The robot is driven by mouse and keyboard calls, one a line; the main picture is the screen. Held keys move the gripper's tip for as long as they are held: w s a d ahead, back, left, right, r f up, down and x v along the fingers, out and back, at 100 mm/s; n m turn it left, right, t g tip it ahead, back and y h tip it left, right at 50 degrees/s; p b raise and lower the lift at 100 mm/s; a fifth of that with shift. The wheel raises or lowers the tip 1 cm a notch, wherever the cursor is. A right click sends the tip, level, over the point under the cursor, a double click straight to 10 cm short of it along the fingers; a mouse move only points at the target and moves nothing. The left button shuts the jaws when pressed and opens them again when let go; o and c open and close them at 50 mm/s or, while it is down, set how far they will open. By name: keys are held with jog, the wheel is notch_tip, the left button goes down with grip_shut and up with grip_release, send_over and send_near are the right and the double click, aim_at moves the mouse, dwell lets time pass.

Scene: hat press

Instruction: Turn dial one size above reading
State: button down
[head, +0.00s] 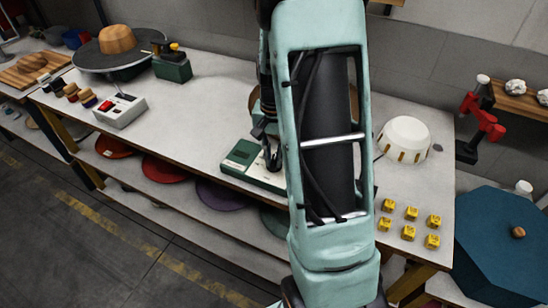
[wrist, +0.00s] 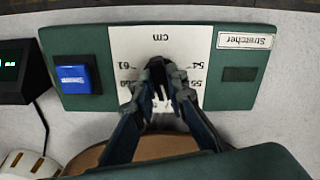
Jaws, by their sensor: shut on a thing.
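The green Stretcher control panel (wrist: 100,40) fills the wrist view, its lettering upside down. A black display (wrist: 10,68) at the left edge has green digits, cut off and unreadable. In the head view the panel (head: 240,155) lies on the bench, with my gripper (head: 272,155) over it, partly behind my arm.
A blue button (wrist: 73,79) is on the panel's left side. On the bench (head: 190,130), a white round form (head: 404,139) and several yellow blocks (head: 409,232) stand right of my arm. A grey box with a red switch (head: 120,110) stands left; bench between is clear.

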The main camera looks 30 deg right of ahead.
aim_at(273, 161)
dwell(0.3)
jog(key=c, duration=1.9)
grip_release()
jog(key=shift+c, duration=0.2)
notch_tip(273, 161, up, 12)
jog(key=shift+w+a, duration=0.1)
